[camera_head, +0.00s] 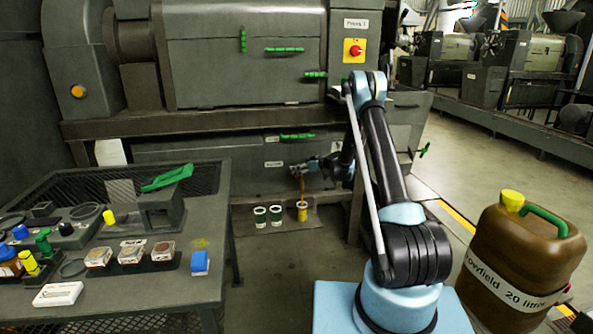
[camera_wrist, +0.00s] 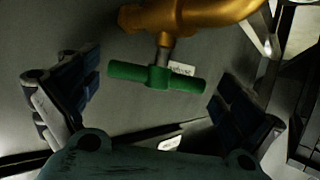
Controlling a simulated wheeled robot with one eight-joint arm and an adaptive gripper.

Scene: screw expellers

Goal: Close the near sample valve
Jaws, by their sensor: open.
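The near sample valve shows large in the wrist view, with a brass body (camera_wrist: 190,16) at the top and a green T-shaped handle (camera_wrist: 135,73) below it on a short stem. The handle's bar lies nearly across the picture. My gripper (camera_wrist: 158,82) is open, with one blue-padded finger on each side of the handle, and neither appears to touch it. In the head view my gripper (camera_head: 310,167) is at the lower press front and hides most of the valve. A brown stream (camera_head: 302,186) falls below it into a cup with yellow contents (camera_head: 302,211).
Two more cups (camera_head: 268,215) stand left of the filling cup on a low shelf (camera_head: 330,222). A cluttered bench (camera_head: 120,290) is at left. A brown 20-litre canister (camera_head: 510,262) stands at right. Open floor (camera_head: 480,160) lies behind it.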

